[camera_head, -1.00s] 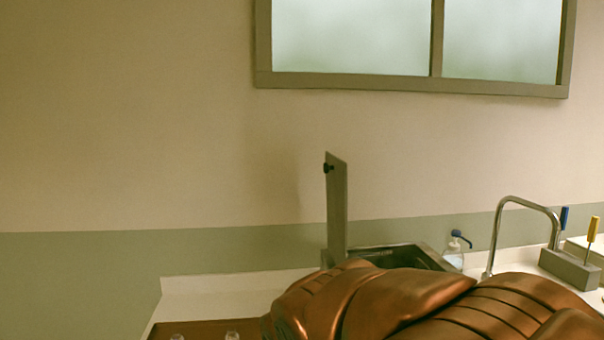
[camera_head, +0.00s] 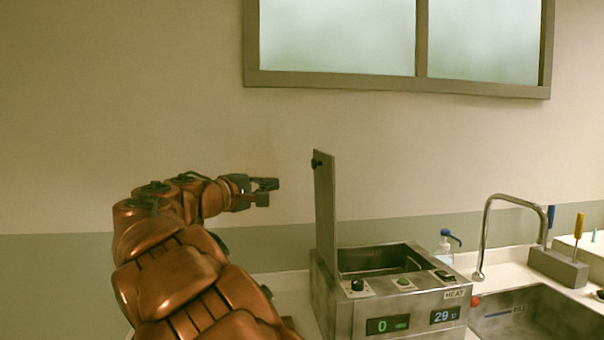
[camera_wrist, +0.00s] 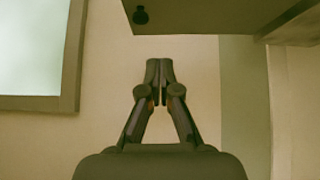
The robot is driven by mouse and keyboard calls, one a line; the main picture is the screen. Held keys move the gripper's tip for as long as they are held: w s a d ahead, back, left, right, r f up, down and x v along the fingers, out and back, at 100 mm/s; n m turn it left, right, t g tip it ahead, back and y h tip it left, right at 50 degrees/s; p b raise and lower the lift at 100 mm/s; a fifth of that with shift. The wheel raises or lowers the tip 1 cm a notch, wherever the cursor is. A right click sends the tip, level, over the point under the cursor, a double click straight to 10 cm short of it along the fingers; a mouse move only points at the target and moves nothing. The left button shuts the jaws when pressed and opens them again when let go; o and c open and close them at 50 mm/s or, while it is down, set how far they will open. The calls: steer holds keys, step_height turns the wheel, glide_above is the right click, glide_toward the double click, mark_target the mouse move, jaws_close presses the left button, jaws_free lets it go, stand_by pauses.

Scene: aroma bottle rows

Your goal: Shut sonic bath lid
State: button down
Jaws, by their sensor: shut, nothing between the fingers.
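The sonic bath (camera_head: 400,300) is a steel box on the counter with an open tank, knobs and lit displays reading 0 and 29. Its lid (camera_head: 326,210) stands upright at the left side of the tank, with a small black knob (camera_head: 317,163) near its top. My gripper (camera_head: 268,191) is shut and empty, left of the lid's upper part and apart from it. In the wrist view my gripper (camera_wrist: 160,70) shows closed fingertips, with the lid (camera_wrist: 200,15) and its black knob (camera_wrist: 140,15) at the top of the picture.
A sink (camera_head: 515,310) with a curved faucet (camera_head: 490,235) is right of the bath. A pump bottle (camera_head: 445,248) stands behind the bath. A grey block (camera_head: 558,266) holds blue and yellow handled tools. The wall and window are behind; the air left of the lid is free.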

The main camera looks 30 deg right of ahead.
steer(key=w+d+r+p, duration=0.1)
steer(key=d, duration=0.4)
steer(key=w+d+r+t+p, duration=0.1)
steer(key=w+d, duration=0.1)
steer(key=d, duration=0.4)
steer(key=shift+w+d+r+h+p, duration=0.25)
steer(key=shift+w+r+h+p, duration=0.05)
steer(key=shift+r+p, duration=0.05)
